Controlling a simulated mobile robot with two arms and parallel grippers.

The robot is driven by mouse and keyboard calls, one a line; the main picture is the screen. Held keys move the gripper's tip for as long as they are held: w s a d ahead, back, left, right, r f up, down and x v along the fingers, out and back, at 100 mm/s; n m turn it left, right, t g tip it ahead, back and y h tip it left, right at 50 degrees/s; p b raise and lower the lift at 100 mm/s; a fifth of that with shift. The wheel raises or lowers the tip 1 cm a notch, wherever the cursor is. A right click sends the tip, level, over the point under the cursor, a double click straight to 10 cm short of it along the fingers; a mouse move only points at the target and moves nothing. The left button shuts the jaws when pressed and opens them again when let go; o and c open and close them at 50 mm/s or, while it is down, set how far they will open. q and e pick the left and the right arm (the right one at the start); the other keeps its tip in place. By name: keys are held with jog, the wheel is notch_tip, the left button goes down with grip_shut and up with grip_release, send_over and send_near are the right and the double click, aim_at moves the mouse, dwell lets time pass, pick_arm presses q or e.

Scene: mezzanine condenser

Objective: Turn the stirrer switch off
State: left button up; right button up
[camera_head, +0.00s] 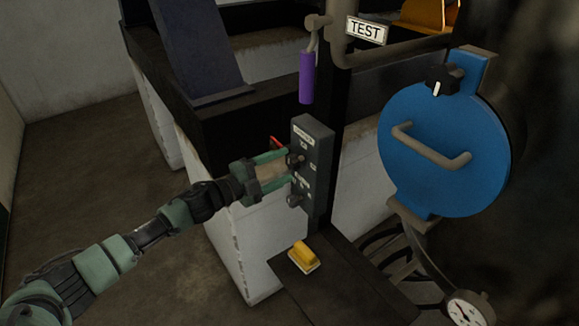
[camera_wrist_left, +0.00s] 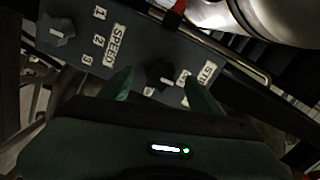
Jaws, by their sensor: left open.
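The grey control panel (camera_head: 319,157) stands upright on a dark post in the middle of the head view. The stirrer switch, a dark knob (camera_head: 295,159), is on its upper half. In the left wrist view this knob (camera_wrist_left: 160,75) has a pale mark and sits beside a partly hidden label beginning "ST". My left gripper (camera_head: 289,167) is at the panel face, its green fingers open on either side of the knob. Contact cannot be told. A second knob (camera_head: 294,200) is lower on the panel; the wrist view shows this SPEED knob (camera_wrist_left: 57,30) with numbers 1, 2, 3.
A blue round cover (camera_head: 440,180) with a handle and black knob is right of the panel. A purple handle (camera_head: 307,78) hangs above, near a TEST sign (camera_head: 367,31). A yellow block (camera_head: 304,257) is below. A gauge (camera_head: 465,310) is at lower right. Floor at left is clear.

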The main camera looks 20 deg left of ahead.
pick_arm(q)
jog(key=b+v, duration=0.1)
jog(key=v, duration=0.3)
jog(key=shift+s+a, duration=0.15)
jog(key=shift+s, duration=0.1)
jog(key=shift+f, duration=0.1)
